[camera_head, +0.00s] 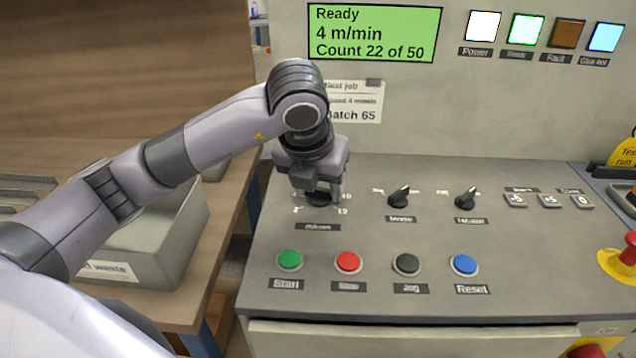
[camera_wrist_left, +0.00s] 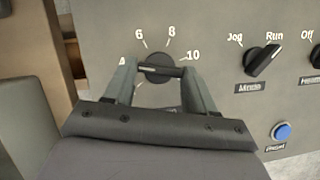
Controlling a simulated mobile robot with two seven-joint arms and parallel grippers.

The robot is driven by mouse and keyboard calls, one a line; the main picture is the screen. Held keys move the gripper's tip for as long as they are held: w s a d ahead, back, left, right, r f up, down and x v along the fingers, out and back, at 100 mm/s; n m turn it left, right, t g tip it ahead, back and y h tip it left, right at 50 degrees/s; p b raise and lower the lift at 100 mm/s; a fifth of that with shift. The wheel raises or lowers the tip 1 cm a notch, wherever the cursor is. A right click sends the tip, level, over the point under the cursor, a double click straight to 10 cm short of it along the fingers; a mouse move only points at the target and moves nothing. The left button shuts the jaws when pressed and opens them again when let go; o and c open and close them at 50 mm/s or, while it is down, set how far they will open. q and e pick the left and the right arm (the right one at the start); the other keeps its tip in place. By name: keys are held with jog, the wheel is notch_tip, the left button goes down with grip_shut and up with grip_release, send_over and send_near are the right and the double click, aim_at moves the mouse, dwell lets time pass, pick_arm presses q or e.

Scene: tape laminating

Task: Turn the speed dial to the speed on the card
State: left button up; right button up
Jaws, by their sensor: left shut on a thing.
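The black speed dial (camera_head: 319,199) is on the sloped panel, mostly hidden under my left gripper (camera_head: 322,190). In the left wrist view, the dial (camera_wrist_left: 157,62) has 4, 6, 8 and 10 around it. My left gripper (camera_wrist_left: 158,72) is shut on the dial, one finger on each side of its grip bar. The bar lies roughly level; which end is the pointer I cannot tell. The green display (camera_head: 374,33) reads Ready, 4 m/min, Count 22 of 50. My right gripper is not in view.
Two black knobs (camera_head: 399,197) (camera_head: 466,197) stand right of the dial. Start (camera_head: 289,260), red (camera_head: 348,262), Jog (camera_head: 406,264) and Reset (camera_head: 464,265) buttons sit in front. A grey bin (camera_head: 150,240) is on the wooden table at left. A red emergency stop (camera_head: 629,248) is far right.

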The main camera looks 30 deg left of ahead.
pick_arm(q)
jog(key=o, duration=1)
jog(key=shift+o, duration=0.2)
jog(key=shift+r, duration=0.1)
jog(key=v, duration=0.7)
jog(key=shift+p, duration=0.3)
jog(key=shift+r, duration=0.1)
